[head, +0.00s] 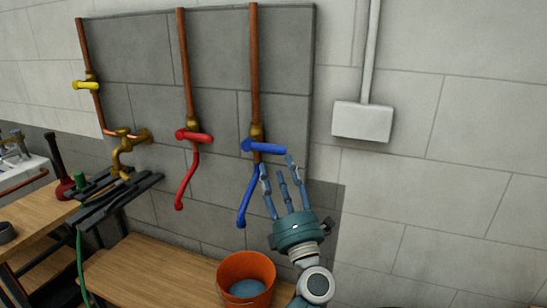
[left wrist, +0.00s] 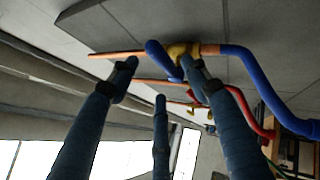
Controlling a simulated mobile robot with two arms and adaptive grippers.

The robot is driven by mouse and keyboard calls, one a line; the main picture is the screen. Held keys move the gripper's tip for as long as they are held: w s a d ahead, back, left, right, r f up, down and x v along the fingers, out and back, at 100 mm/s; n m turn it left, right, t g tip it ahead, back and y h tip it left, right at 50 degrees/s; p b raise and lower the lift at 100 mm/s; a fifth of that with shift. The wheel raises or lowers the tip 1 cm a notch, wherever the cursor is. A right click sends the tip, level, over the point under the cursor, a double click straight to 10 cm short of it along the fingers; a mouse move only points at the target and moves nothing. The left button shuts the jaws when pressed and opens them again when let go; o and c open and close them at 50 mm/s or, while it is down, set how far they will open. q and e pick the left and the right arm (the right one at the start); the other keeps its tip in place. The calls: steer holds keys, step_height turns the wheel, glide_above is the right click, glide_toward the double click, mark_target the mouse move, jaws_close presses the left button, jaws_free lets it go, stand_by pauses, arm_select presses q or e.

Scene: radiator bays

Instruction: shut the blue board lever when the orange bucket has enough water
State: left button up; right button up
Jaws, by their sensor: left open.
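The blue board lever (head: 264,148) lies nearly level, crossing the right-hand copper pipe at its brass valve. It also shows between my fingers in the left wrist view (left wrist: 158,58). A blue spout (head: 247,200) hangs below it. The orange bucket (head: 232,270) stands on the wooden bench under the spout, with blue-grey water (head: 246,288) low inside. I see no clear stream from the spout. My left gripper (head: 279,170) is open, its fingers pointing up just below the lever's right end. I cannot tell whether they touch it. My right gripper is not in view.
A red lever (head: 194,136) with a red spout and a yellow lever (head: 86,86) sit to the left on the grey board. A brass tap (head: 122,150) is above a dark rack (head: 110,200). A white box (head: 362,121) is on the wall at right.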

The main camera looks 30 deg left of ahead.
arm_select(q)
steer(key=v, duration=0.4)
stand_by(0.4)
